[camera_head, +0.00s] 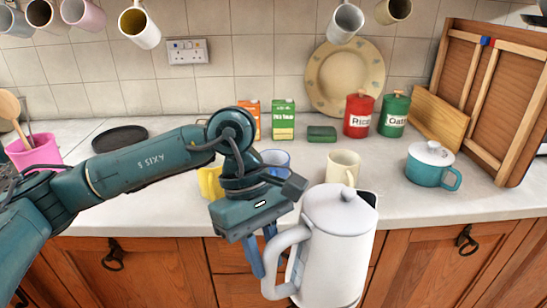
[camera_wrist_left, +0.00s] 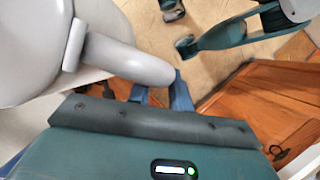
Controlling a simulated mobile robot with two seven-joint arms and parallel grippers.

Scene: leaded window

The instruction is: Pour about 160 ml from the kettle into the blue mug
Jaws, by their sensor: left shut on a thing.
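The white kettle (camera_head: 338,245) hangs in front of the counter's front edge, roughly upright with its lid on. My left gripper (camera_head: 264,256) is shut on the kettle's handle, at the kettle's left side. In the left wrist view, the blue fingers of my left gripper (camera_wrist_left: 158,92) are at the pale handle (camera_wrist_left: 130,62), with the kettle body (camera_wrist_left: 40,45) at the upper left. The blue mug (camera_head: 276,158) stands on the counter behind my left wrist, partly hidden by it. The kettle's spout and the mug's inside cannot be made out. My right gripper does not show.
A yellow mug (camera_head: 209,184) stands left of my wrist, partly hidden. A cream mug (camera_head: 342,167) stands behind the kettle, and a teal lidded pot (camera_head: 430,165) to the right. Cartons, red and green canisters and a plate line the wall. Several mugs hang above.

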